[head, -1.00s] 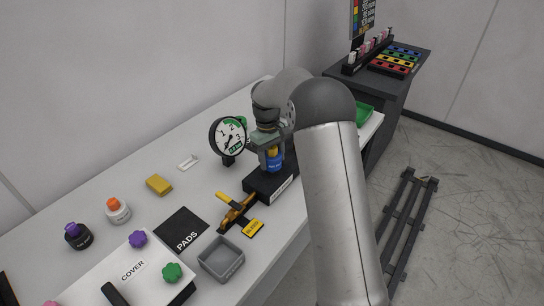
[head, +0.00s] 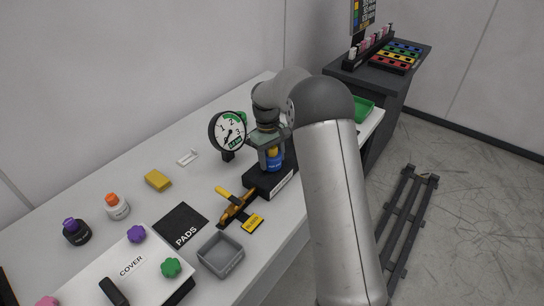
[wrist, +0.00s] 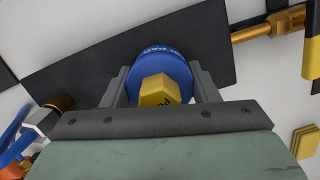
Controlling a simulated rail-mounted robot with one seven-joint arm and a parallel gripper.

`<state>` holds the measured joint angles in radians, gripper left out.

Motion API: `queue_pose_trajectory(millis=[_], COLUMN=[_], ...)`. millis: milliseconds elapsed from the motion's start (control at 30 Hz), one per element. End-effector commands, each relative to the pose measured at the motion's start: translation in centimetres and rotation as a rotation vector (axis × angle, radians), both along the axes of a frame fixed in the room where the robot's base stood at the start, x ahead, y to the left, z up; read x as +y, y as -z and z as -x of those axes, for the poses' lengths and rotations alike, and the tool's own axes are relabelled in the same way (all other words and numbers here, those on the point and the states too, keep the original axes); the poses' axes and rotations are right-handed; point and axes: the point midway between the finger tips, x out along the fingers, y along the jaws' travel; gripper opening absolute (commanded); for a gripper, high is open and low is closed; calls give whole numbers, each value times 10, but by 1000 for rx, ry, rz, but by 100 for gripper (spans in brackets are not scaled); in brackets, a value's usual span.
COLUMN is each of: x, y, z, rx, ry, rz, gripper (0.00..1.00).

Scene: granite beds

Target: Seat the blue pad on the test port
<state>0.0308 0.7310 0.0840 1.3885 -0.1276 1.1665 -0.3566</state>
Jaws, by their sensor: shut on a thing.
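My gripper (wrist: 160,88) is shut on the blue pad (wrist: 161,57), a round blue piece with lettering on its rim and a yellow hex top (wrist: 159,91). One finger stands on each side of it in the wrist view. In the head view the blue pad (head: 275,163) shows below my gripper (head: 270,154), over a black block (head: 263,182) with a white label on its front. No test port shows clearly; the pad and gripper cover the block's middle. I cannot tell whether the pad touches the block.
A pressure gauge (head: 228,131) stands close to the left of my gripper. A yellow-handled brass valve (head: 236,207) is at the block's near left. A black PADS mat (head: 181,225), a grey tray (head: 221,254) and a white COVER board (head: 130,268) lie nearer on the bench.

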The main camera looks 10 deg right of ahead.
Motion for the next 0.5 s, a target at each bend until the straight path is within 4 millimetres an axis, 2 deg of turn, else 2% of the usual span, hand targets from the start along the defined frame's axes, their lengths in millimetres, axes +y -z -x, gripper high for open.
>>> queue_pose_trajectory(millis=[233,267,333,367,500], x=[0,0,0,0,0], y=[6,5,5,5,5], z=[0,0,0,0,0], rx=[-1,-1,-1,-1,0], ry=[0,0,0,0,0], rz=[0,0,0,0,0], gripper=[21,57,77,80,80])
